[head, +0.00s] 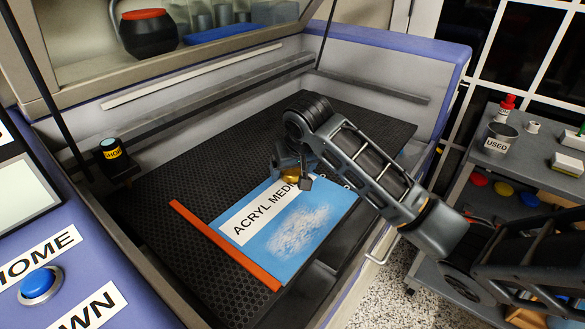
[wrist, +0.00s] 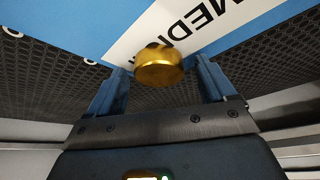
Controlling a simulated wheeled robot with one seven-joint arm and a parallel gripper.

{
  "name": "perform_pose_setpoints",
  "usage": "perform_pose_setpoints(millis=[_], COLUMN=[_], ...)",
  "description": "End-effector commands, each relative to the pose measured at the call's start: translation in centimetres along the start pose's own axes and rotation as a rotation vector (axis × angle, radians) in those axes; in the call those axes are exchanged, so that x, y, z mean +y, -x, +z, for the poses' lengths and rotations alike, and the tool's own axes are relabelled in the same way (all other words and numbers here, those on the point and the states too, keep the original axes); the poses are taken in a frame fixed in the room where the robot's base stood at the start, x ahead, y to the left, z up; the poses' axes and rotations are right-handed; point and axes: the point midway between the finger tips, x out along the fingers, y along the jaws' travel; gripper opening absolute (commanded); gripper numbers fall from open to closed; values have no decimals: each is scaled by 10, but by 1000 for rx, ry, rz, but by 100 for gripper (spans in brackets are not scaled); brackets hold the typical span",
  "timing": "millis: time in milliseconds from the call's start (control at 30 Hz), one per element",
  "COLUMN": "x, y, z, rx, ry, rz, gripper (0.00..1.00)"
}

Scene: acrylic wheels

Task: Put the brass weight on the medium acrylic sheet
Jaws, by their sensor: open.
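The medium acrylic sheet (head: 292,238) is blue with a white "ACRYL MEDI..." label and a pale, scuffed patch. It lies on the black honeycomb bed, against an orange-red strip (head: 222,245). The brass weight (head: 290,174) is a small gold cylinder near the label's far end; it also shows in the wrist view (wrist: 159,70). My gripper (head: 292,179) is open, its two blue-grey fingers on either side of the weight in the wrist view, with gaps visible. The weight appears to be at the sheet's label; its underside contact is hidden.
The honeycomb bed (head: 160,222) has free room left of the sheet. The machine's raised lid (head: 180,60) and blue-rimmed walls enclose it. A grey cart (head: 520,155) with a "USED" cup stands at right.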

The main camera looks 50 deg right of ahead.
Motion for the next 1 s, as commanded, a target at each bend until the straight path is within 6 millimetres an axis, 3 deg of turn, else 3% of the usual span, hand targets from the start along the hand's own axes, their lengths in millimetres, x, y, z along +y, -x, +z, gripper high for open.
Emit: perform_pose_setpoints(millis=[233, 700, 1000], x=[-1, -1, 0], y=[15, 104, 123], z=[-2, -2, -1], rx=[1, 3, 0], ry=[0, 1, 0], rz=[-2, -1, 0], gripper=[83, 83, 83])
